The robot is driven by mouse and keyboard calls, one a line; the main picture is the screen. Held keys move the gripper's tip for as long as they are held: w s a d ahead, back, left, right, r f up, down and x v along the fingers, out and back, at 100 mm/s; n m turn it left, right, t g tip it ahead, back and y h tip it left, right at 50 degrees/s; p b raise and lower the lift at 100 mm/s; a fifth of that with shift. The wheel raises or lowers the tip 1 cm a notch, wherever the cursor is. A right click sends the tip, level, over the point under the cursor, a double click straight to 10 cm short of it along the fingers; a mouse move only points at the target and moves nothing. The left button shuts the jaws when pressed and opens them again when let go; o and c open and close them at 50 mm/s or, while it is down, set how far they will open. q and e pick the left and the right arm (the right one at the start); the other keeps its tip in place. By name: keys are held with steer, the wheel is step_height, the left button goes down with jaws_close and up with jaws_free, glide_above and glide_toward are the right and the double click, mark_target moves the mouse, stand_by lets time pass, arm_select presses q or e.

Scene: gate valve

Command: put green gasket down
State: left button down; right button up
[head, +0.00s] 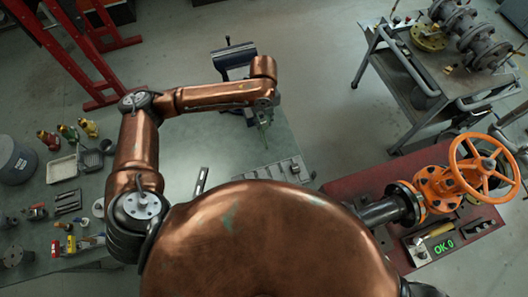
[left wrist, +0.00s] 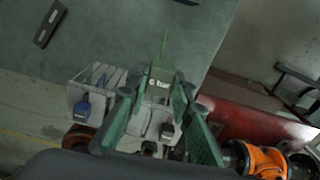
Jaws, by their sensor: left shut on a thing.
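My left gripper (head: 264,122) is over the grey-green table, below the end of the copper arm. In the left wrist view the gripper (left wrist: 161,82) is shut on the green gasket (left wrist: 163,48). The gasket appears as a narrow dark green piece, nearly edge-on, with a small white "6 bar" marking near the fingertips. In the head view only a thin green sliver of it (head: 265,138) shows. Whether it touches anything below cannot be told. My right gripper is not in view.
A grey slotted rack (head: 272,172) lies near the gripper and also shows in the left wrist view (left wrist: 88,78). A blue vise (head: 234,57) stands behind. An orange-wheeled valve (head: 440,185) sits on a red bench (head: 345,187) at right. The table's middle is clear.

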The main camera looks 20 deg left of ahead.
mark_target(264, 134)
arm_select(q)
steer(key=shift+f+m, duration=0.3)
steer(key=shift+f, duration=0.05)
step_height(264, 134, down, 9)
steer(key=shift+f+p, duration=0.2)
steer(key=shift+p, duration=0.25)
steer(key=shift+f, duration=0.1)
steer(key=c, duration=1.7)
jaws_free()
step_height(264, 134, up, 12)
steer(key=shift+r+b, duration=0.15)
steer(key=shift+b, duration=0.45)
